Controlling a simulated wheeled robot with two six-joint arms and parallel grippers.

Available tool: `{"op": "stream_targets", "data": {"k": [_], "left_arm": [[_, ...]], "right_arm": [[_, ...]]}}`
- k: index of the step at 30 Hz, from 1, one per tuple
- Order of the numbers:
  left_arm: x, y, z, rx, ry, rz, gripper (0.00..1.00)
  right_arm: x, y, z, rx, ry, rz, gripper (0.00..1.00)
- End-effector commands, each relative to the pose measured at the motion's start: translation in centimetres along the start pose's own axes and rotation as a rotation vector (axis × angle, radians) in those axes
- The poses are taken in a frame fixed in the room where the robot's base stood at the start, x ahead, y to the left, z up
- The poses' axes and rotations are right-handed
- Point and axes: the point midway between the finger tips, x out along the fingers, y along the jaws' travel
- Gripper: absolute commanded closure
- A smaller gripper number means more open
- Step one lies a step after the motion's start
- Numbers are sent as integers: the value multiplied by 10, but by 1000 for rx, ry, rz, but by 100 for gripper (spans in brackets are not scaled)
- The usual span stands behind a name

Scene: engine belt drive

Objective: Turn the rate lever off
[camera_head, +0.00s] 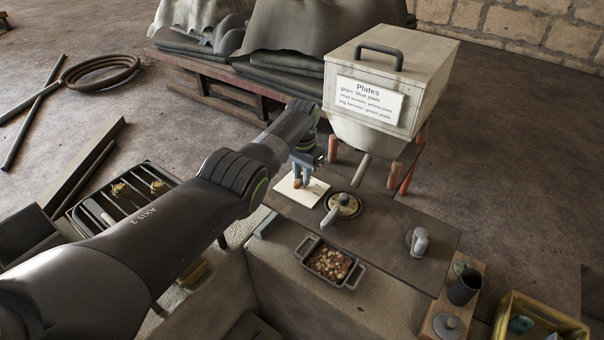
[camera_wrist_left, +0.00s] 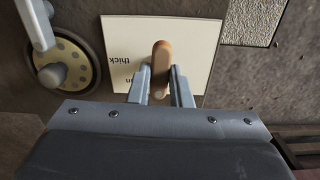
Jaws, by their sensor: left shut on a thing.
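My left gripper (camera_head: 302,170) reaches down over a cream card on the machine's top plate. It is shut on a wooden-tipped lever (camera_head: 297,183). In the left wrist view the wooden tip (camera_wrist_left: 161,62) stands between the two fingers (camera_wrist_left: 161,88). The card (camera_wrist_left: 205,45) shows the word "thick" and other text partly hidden by the lever and fingers. Beside it, a pale round dial with holes carries a grey lever (camera_head: 331,214), apart from the gripper; it also shows in the left wrist view (camera_wrist_left: 39,22). I cannot tell which lever is the rate lever. My right gripper is not in view.
A box hopper labelled "Plates" (camera_head: 440,62) stands behind the plate on reddish legs. A tray of mixed pieces (camera_head: 359,277) sits in front. A small grey fitting (camera_head: 419,241), a dark cup (camera_head: 465,287) and a yellow crate (camera_head: 571,323) stand to the right.

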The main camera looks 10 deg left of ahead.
Motion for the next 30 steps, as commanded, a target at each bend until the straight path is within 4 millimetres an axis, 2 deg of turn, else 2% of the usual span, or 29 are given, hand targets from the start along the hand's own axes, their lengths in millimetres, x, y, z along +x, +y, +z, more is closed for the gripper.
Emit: {"op": "stream_targets", "data": {"k": [9, 21, 22, 24, 26, 30], "left_arm": [[-2, -1, -1, -67, 3, -2, 100], [-2, -1, -1, -71, 4, -2, 100], [-2, -1, -1, -71, 4, -2, 78], [-2, -1, -1, -71, 4, -2, 69], [-2, -1, -1, -71, 3, -2, 61], [-1, 0, 0, -70, 2, -1, 60]], "right_arm": [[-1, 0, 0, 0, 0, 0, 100], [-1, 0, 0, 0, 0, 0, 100], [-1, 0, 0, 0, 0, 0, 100], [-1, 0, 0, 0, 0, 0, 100], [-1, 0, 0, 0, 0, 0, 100], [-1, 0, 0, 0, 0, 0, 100]]}}
